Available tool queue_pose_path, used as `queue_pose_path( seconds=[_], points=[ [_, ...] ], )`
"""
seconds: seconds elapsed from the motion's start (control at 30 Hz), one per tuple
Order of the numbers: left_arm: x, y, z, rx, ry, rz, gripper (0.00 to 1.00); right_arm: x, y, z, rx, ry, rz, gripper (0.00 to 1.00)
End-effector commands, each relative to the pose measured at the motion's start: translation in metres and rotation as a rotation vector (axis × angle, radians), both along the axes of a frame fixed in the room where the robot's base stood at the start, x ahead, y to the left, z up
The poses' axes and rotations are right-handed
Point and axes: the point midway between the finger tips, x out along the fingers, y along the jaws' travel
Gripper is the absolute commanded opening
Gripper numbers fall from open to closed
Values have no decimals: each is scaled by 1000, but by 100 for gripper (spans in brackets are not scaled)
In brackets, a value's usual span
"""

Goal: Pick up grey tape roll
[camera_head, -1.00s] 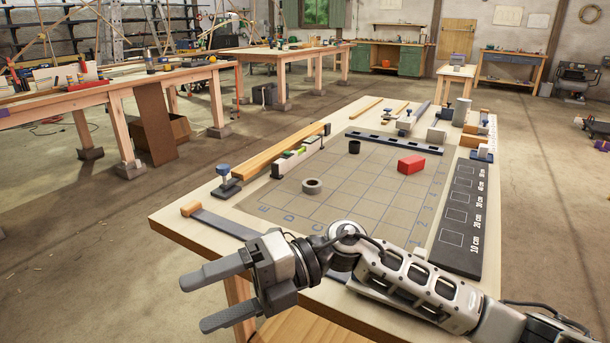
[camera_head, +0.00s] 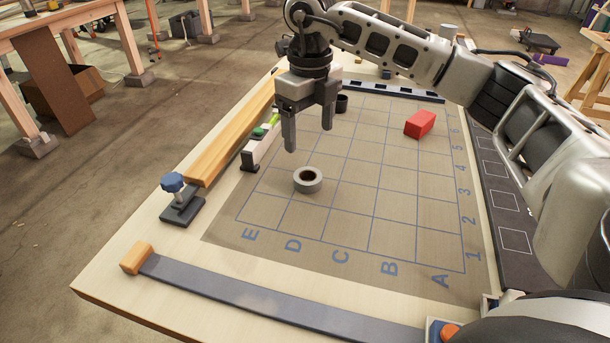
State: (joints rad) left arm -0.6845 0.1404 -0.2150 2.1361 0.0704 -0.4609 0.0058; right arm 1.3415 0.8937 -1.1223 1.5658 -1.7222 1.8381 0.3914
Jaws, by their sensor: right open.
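The grey tape roll (camera_head: 308,180) lies flat on the gridded mat (camera_head: 345,240), near the column marked D. My right gripper (camera_head: 309,140) is above the mat with its two fingers pointing down, apart and empty. In the picture its fingertips are just above the roll, and they do not touch it. How high they are over the mat is hard to tell. My left gripper is not in view.
A red block (camera_head: 420,124) and a black cup-like piece (camera_head: 342,104) stand on the mat. A wooden lath (camera_head: 232,138) and a blue-knobbed clamp (camera_head: 176,195) line the left side. A grey strip (camera_head: 270,300) lies along the near edge. The mat in front of the roll is clear.

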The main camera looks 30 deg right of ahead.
Motion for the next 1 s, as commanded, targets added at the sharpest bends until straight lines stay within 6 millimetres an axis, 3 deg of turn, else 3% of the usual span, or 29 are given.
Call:
queue_pose_path(
  seconds=[0.2, 0.47, 0.7, 1.0],
  points=[
    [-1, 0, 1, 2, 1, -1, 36, 0, 0, -40, 1, 2, 0, 77],
    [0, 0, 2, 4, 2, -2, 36, 0, 1, -59, 1, 2, 1, 77],
    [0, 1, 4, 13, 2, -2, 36, 0, 2, -95, 2, 3, 2, 77],
    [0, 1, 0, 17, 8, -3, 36, 1, 2, -104, 2, -1, 2, 77]
  ],
)
